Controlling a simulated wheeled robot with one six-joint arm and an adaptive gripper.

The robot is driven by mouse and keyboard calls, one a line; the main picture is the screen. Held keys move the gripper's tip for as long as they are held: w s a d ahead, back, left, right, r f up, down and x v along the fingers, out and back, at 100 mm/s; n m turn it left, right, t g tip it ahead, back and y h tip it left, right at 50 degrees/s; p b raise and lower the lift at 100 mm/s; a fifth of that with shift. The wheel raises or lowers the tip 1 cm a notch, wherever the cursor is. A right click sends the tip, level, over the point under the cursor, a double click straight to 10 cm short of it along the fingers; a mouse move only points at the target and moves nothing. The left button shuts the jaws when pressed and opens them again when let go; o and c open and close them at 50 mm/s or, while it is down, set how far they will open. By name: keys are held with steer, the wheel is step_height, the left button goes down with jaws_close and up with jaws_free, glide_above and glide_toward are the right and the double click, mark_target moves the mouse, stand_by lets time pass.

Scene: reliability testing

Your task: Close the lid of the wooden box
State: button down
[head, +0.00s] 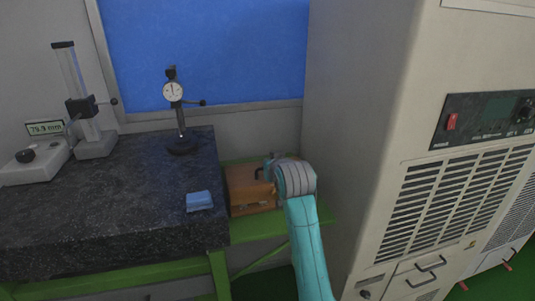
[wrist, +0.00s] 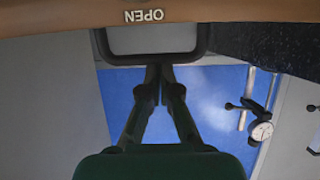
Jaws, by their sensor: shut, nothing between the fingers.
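The wooden box (head: 249,195) is orange-brown and stands on a green ledge beside the dark stone table in the head view. My arm's wrist covers its right part, so I cannot tell how far its lid stands open. A black handle (head: 259,173) shows on the box. In the wrist view, the brown edge of the box (wrist: 60,17) bears an upside-down "OPEN" label, and the black U-shaped handle (wrist: 201,45) hangs below it in the picture. My gripper (wrist: 160,68) is shut and empty, its fingertips at the handle's bar; I cannot tell whether they touch.
The stone table (head: 100,215) is left of the box and carries a dial gauge stand (head: 181,125), a height gauge (head: 85,110) and a blue block (head: 199,201). A tall beige cabinet (head: 350,110) stands close on the right. A blue panel (head: 215,50) is on the wall behind.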

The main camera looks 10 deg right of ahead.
steer(key=shift+s+f, duration=0.35)
steer(key=shift+f, duration=0.1)
steer(key=shift+s+f, duration=0.6)
steer(key=shift+f, duration=0.15)
